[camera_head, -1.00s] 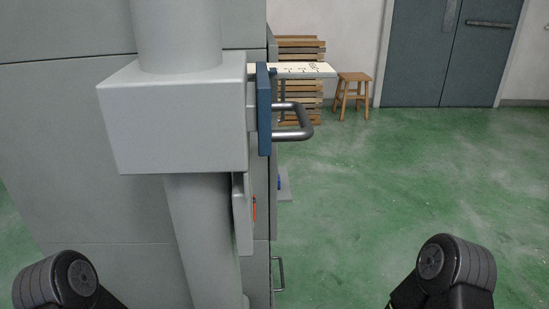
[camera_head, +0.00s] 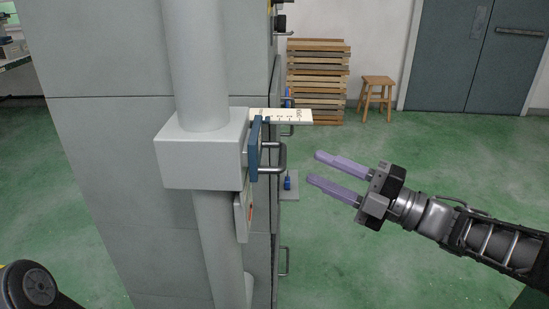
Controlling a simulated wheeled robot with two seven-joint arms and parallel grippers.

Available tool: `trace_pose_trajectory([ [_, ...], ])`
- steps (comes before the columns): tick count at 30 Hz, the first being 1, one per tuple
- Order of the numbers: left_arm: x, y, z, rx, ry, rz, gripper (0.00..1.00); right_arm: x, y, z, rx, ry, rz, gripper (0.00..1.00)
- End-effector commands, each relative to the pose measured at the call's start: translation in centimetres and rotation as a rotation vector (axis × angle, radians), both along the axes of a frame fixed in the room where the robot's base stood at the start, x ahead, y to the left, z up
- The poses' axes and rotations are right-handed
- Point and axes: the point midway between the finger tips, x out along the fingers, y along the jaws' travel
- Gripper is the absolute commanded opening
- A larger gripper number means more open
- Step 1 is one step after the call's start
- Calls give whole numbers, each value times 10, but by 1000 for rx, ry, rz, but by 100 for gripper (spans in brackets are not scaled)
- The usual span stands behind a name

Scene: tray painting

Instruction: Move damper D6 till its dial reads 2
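The damper is a grey box (camera_head: 200,152) on a vertical grey duct, with a blue slide plate (camera_head: 255,148) on its right side. A metal handle (camera_head: 280,157) sticks out to the right of the plate. A white scale strip (camera_head: 290,116) with dark marks extends right above the handle. Below the box is a dial panel (camera_head: 241,212), seen edge-on with a bit of red; its reading cannot be made out. My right gripper (camera_head: 314,168) is open and empty, fingers pointing left at the handle, a short gap away. My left gripper is out of view; only part of my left arm shows.
A grey cabinet (camera_head: 110,180) stands behind the duct, with a lower handle (camera_head: 284,261). A pallet stack (camera_head: 318,75), a wooden stool (camera_head: 377,92) and grey double doors (camera_head: 470,60) are at the back. The green floor (camera_head: 400,150) to the right is clear.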

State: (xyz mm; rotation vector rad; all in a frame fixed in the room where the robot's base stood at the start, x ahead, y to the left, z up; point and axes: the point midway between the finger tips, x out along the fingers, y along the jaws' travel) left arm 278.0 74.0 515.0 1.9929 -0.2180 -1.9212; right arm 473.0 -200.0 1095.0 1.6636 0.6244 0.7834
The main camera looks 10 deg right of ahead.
Motion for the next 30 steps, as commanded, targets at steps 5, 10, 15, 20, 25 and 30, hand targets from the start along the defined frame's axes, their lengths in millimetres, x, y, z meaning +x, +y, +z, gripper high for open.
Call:
trace_pose_trajectory([
  [5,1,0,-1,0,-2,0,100,-11,9,2,-38,-66,45,34],
  [10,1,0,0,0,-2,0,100,-10,9,2,-36,-63,43,34],
  [15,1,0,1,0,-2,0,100,-8,12,3,-35,-62,44,34],
  [20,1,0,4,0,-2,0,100,2,24,6,-34,-61,46,34],
  [25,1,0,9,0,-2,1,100,18,46,11,-35,-60,46,34],
  [30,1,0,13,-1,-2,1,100,32,63,15,-34,-61,44,34],
])
